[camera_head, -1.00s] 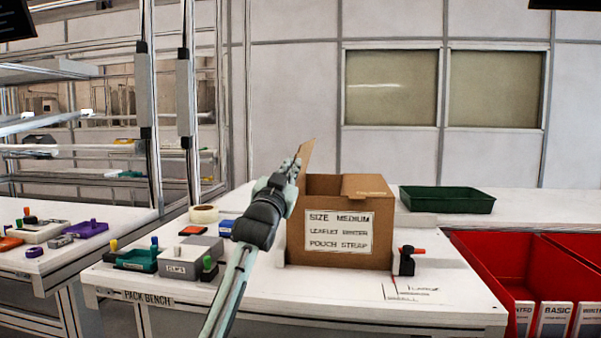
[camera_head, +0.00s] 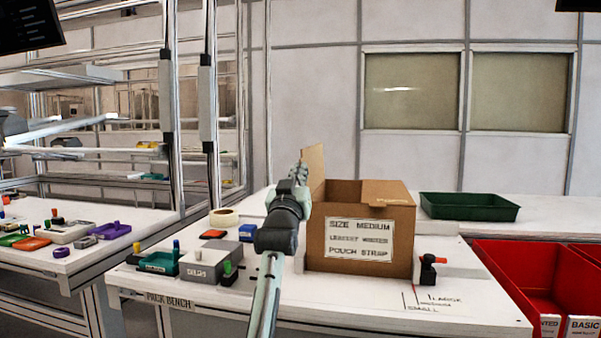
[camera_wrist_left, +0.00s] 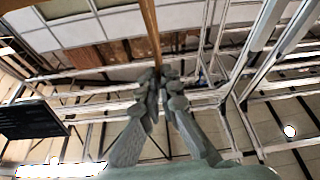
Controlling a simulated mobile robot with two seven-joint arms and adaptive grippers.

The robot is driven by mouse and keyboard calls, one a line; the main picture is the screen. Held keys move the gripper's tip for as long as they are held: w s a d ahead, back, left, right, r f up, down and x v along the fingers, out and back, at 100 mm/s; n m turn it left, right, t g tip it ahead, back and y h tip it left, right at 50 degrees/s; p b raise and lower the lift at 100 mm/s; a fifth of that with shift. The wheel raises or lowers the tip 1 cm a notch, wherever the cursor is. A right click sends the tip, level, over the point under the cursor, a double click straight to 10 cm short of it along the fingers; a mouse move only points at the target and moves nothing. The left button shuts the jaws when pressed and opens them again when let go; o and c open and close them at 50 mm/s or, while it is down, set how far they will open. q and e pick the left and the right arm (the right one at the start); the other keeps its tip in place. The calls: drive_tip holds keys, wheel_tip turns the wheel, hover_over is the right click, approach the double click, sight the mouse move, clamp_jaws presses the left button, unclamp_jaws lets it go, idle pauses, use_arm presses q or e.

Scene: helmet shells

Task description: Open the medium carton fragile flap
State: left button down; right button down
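The medium carton (camera_head: 345,259) stands on the pack bench, with a white label reading SIZE MEDIUM on its front. Its left flap (camera_head: 315,161) stands raised above the left edge. Another flap (camera_head: 385,190) lies over the right part of the top, and its small print is unreadable. The carton's left part is open. My left gripper (camera_head: 301,172) is at the raised flap's left side. In the left wrist view, the fingertips (camera_wrist_left: 160,75) close together around the edge of the brown flap (camera_wrist_left: 151,30). My right gripper is out of view.
Left of the carton are a tape roll (camera_head: 223,217), a blue box (camera_head: 247,232) and a grey clips box (camera_head: 212,263). A black-and-red tool (camera_head: 428,268) stands close on the right. A green tray (camera_head: 468,206) and red bins (camera_head: 520,285) are farther right.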

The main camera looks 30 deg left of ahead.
use_arm(q)
drive_tip(key=c, duration=1.8)
unclamp_jaws()
drive_tip(key=shift+o, duration=0.2)
drive_tip(key=v, duration=1.2)
drive_tip(key=shift+d, duration=0.1)
